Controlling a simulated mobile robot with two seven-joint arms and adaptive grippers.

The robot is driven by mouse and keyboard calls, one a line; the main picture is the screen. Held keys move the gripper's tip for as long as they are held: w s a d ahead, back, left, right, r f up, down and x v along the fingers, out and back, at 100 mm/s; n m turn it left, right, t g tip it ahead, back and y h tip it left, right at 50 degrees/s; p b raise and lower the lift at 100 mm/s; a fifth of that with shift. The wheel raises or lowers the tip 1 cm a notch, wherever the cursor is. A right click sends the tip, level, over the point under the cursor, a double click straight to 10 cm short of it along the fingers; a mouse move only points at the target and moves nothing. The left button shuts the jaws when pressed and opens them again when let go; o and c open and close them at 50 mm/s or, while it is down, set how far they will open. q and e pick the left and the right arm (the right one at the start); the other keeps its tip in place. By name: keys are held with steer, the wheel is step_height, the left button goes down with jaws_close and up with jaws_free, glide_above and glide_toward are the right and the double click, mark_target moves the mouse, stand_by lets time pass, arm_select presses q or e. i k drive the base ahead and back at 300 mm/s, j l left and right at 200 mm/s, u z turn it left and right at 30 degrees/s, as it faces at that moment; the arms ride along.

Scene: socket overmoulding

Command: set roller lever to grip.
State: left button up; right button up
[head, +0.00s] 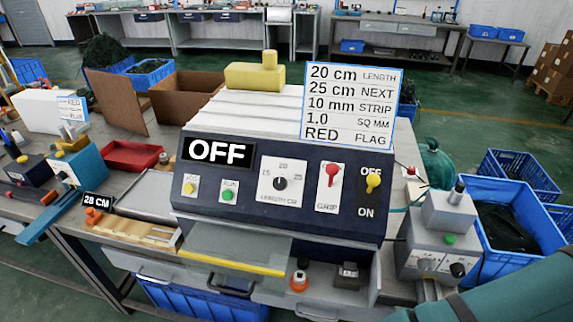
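The dark machine panel (215,175) stands in the middle of the head view, with a display that reads OFF. The roller lever (332,171) is red and sits on a white plate (328,196) marked GRIP at its lower end. Its knob is at the upper end of the plate, away from the GRIP word. No upper label on that plate can be read. Neither gripper shows. A teal link of my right arm (520,285) crosses the lower right corner.
A yellow-knobbed OFF/ON switch (373,182) is right of the lever, knob near OFF. A length dial (281,184) is to its left. A grey box with knobs (440,245) stands at the right. A sign (352,104) rises behind the panel.

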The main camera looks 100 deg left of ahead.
mark_target(332, 170)
steer(key=k+l+u, duration=0.1)
steer(key=u, duration=0.4)
steer(key=k+u, duration=0.15)
steer(key=u, duration=0.35)
steer(key=k+u, duration=0.1)
steer(key=u, duration=0.4)
steer(key=k+u, duration=0.1)
steer(key=u, duration=0.4)
steer(key=k+j+u, duration=0.1)
steer(key=u, duration=0.35)
steer(key=l, duration=0.25)
steer(key=i, duration=0.05)
